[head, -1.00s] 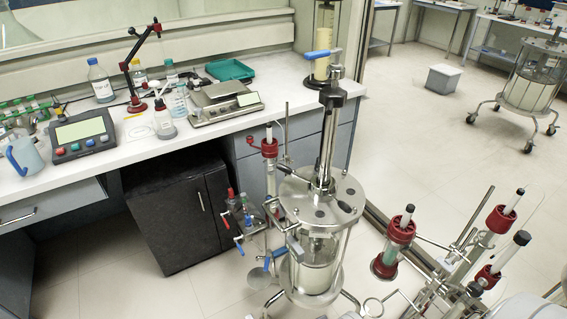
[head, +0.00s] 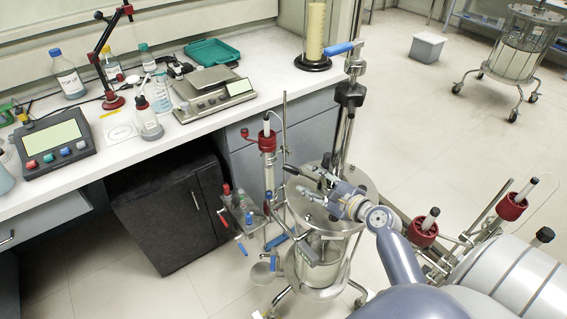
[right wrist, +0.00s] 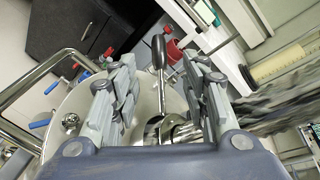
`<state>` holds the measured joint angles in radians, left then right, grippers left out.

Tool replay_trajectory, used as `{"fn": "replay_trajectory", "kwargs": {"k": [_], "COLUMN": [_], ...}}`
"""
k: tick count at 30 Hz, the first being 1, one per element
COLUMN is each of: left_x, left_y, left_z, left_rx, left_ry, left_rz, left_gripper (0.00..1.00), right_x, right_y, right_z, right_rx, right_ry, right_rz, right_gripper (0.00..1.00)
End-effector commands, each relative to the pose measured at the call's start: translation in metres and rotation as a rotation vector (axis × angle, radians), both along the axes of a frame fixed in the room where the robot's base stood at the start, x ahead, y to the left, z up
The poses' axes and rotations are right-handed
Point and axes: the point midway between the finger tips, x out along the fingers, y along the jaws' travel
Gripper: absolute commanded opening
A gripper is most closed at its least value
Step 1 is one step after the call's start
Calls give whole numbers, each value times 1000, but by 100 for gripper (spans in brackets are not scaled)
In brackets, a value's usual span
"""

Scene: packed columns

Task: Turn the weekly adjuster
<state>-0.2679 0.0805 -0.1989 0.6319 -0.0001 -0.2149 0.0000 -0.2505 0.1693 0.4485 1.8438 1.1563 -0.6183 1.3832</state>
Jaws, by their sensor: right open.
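The column vessel (head: 372,210) has a round metal lid and glass walls. A bar with a black grip (head: 290,169) lies over its lid and seems to be the adjuster. In the right wrist view the black grip (right wrist: 158,50) and its metal rod lie between my fingers, with gaps on both sides. My right gripper (head: 313,184) is open over the lid, its fingers pointing at the bar. It also shows in the right wrist view (right wrist: 162,62). A central metal shaft with a blue lever (head: 340,48) rises behind it. My left gripper is out of view.
The bench at left bears a control box (head: 57,142), a balance (head: 213,94), a green tray (head: 212,52) and bottles. A valve manifold (head: 239,207) stands left of the vessel. Red-collared columns (head: 513,200) stand at right. A black cabinet (head: 175,210) is below the bench.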

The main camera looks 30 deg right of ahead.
Motion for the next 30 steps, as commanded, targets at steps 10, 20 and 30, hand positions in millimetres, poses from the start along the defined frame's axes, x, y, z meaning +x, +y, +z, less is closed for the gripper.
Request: {"fn": "replay_trajectory", "kwargs": {"k": [10, 20, 30], "left_x": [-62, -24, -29], "left_y": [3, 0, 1], "left_z": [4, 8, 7], "left_rx": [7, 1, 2], "left_ry": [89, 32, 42], "left_rz": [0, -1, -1], "left_gripper": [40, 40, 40], "right_x": [55, 95, 100], "right_y": [7, 12, 13], "right_z": [-14, -27, -29], "right_rx": [0, -3, -3], "right_ry": [1, 2, 3], "right_rz": [2, 3, 4], "right_gripper": [42, 42, 42]}}
